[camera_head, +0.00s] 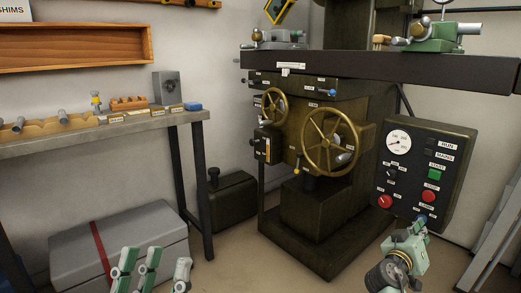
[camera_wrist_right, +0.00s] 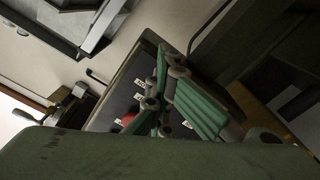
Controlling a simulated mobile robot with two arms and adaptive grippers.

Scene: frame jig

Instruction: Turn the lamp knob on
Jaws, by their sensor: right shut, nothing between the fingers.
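The dark control panel (camera_head: 452,150) stands at the right of the head view, with a round gauge, labels, a black knob (camera_head: 391,172), a green button and red controls. The labels are mostly too small to read, so I cannot tell for sure which control is the lamp knob. My right gripper (camera_head: 421,221) is shut and empty at the panel's lower right, below a small white label; its fingers hide what lies behind them. In the right wrist view the shut fingers (camera_wrist_right: 163,118) cover part of the tilted panel (camera_wrist_right: 118,95). My left gripper (camera_head: 164,262) is open and empty at the bottom left.
A machine with brass handwheels (camera_head: 331,142) stands left of the panel, under a long dark table (camera_head: 400,67). A workbench (camera_head: 150,124) and a grey box (camera_head: 135,235) are at the left. Grey metal lengths (camera_head: 492,240) lean at the right edge.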

